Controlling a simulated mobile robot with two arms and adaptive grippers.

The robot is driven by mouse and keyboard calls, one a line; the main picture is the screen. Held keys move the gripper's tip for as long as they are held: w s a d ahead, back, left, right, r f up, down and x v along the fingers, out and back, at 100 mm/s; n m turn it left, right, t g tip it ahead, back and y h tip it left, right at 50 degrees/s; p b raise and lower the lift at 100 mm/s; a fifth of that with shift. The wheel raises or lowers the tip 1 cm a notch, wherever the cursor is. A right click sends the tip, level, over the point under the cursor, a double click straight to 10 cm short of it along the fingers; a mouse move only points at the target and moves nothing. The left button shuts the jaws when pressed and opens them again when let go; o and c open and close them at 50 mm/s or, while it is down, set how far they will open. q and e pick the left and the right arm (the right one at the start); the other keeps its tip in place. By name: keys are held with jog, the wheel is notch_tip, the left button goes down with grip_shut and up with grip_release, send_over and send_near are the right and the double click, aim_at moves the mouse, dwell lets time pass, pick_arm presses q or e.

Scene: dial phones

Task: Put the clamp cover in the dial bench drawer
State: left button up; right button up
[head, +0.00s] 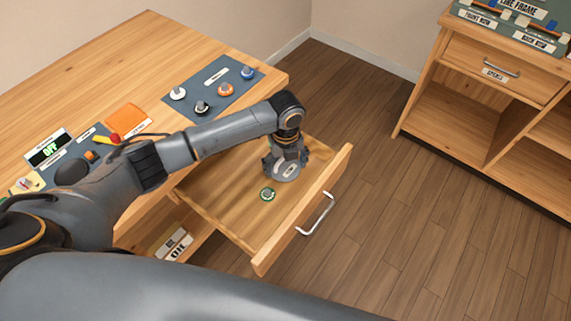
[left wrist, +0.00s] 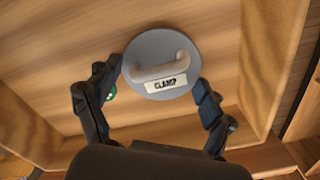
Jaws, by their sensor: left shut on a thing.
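The clamp cover (head: 288,173) is a round grey disc with a handle and a label. In the left wrist view the cover (left wrist: 163,48) reads "CLAMP". My left gripper (head: 286,163) points down over the open dial bench drawer (head: 225,205) and is shut on the cover, with a finger on each side. The cover is inside the drawer's outline, low over its floor; I cannot tell whether it touches. My right gripper is not in view.
A small green-rimmed round piece (head: 268,194) lies in the drawer beside the cover. The bench top (head: 120,60) holds a blue-grey mat (head: 208,82) with several knobs. A second wooden cabinet (head: 440,105) stands at the right, with open floor (head: 400,230) between.

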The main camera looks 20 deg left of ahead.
aim_at(286, 169)
pick_arm(q)
jog(key=o, duration=1.1)
jog(key=shift+f, duration=0.15)
jog(key=shift+c, duration=0.2)
notch_tip(286, 169, up, 12)
jog(key=shift+r+p, duration=0.2)
jog(key=shift+p, duration=0.1)
